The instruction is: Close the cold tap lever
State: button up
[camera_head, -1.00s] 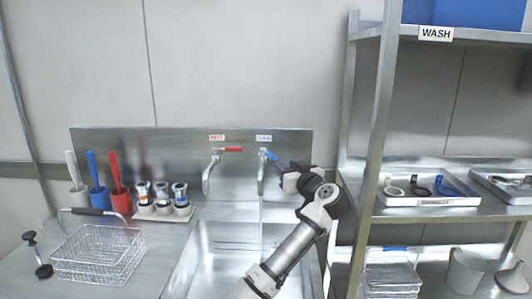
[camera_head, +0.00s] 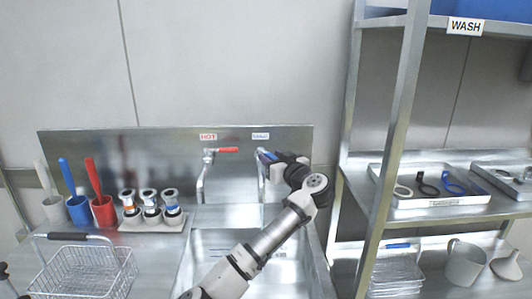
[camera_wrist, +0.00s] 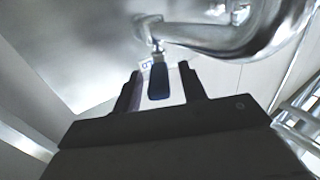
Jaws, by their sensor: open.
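The cold tap (camera_head: 261,185) stands at the back of the sink, right of the hot tap (camera_head: 201,180). Its blue lever (camera_head: 268,155) points right, toward my gripper (camera_head: 276,158). In the wrist view the dark blue lever (camera_wrist: 158,80) lies between the two fingers of my gripper (camera_wrist: 162,86), with some room on both sides. The fingers are open and not clamped on it. The curved chrome spout (camera_wrist: 235,38) crosses the top right of the wrist view. In the head view my wrist hides part of the fingers.
The hot tap has a red lever (camera_head: 228,150). A steel shelf rack (camera_head: 398,120) stands close to my arm on the right. Brushes in cups (camera_head: 103,211), several capped cylinders (camera_head: 150,205) and a wire basket (camera_head: 85,270) stand left of the sink (camera_head: 212,240).

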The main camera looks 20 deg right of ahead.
jog(key=shift+w, duration=0.15)
grip_shut()
dwell(0.4)
